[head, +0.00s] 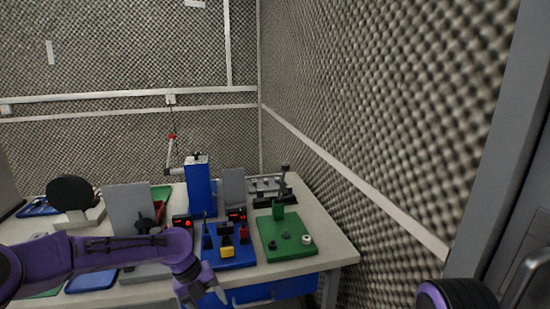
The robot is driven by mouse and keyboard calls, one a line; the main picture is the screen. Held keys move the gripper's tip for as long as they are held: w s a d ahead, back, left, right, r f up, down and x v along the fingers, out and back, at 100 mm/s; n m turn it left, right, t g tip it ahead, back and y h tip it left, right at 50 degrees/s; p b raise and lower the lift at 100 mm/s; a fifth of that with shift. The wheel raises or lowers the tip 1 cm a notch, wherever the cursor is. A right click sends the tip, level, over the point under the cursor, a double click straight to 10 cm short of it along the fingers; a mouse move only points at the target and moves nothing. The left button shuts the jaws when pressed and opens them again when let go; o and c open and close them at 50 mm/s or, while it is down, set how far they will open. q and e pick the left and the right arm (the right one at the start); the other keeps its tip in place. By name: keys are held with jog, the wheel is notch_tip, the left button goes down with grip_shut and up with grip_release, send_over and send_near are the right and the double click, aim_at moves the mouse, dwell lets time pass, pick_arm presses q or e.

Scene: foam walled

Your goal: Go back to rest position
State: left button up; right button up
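My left arm reaches in from the left, purple and black, across the front of the table (338,252). My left gripper (212,297) points down at the table's front edge, in front of the blue board (240,262). Its fingers are small and partly cut off by the lower edge, so I cannot tell whether they are open. Nothing is visibly held in it. A purple and black part of my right arm shows at the lower right corner. My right gripper is not in view.
The table carries a green board (270,250) with small fittings, a blue upright box (200,187), grey panels (127,208) and a round black disc (70,192). A foam wall (380,110) stands close on the right. A door handle (522,275) is at the far right.

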pick_arm(q)
jog(key=s+d+f+n, duration=0.3)
jog(key=s+f+n, duration=0.4)
jog(key=f+n, duration=0.15)
jog(key=s+d+f+n, duration=0.2)
jog(key=s+f+n, duration=0.5)
jog(key=f, duration=0.2)
jog(key=s+a+f+n+t+y, duration=0.1)
jog(key=s+a+f+n, duration=0.15)
jog(key=s+n, duration=0.25)
jog(key=s+a+f+n+t, duration=0.1)
jog(key=s+a+f+n, duration=0.15)
jog(key=s+n, duration=0.25)
jog(key=s+a+r+n+t+y, duration=0.1)
jog(key=s+a+n+y, duration=0.5)
jog(key=s+a+n, duration=0.6)
jog(key=shift+a+r+t, duration=0.3)
jog(key=shift+a+r, duration=0.25)
jog(key=shift+r, duration=0.05)
jog(key=shift+w, duration=0.1)
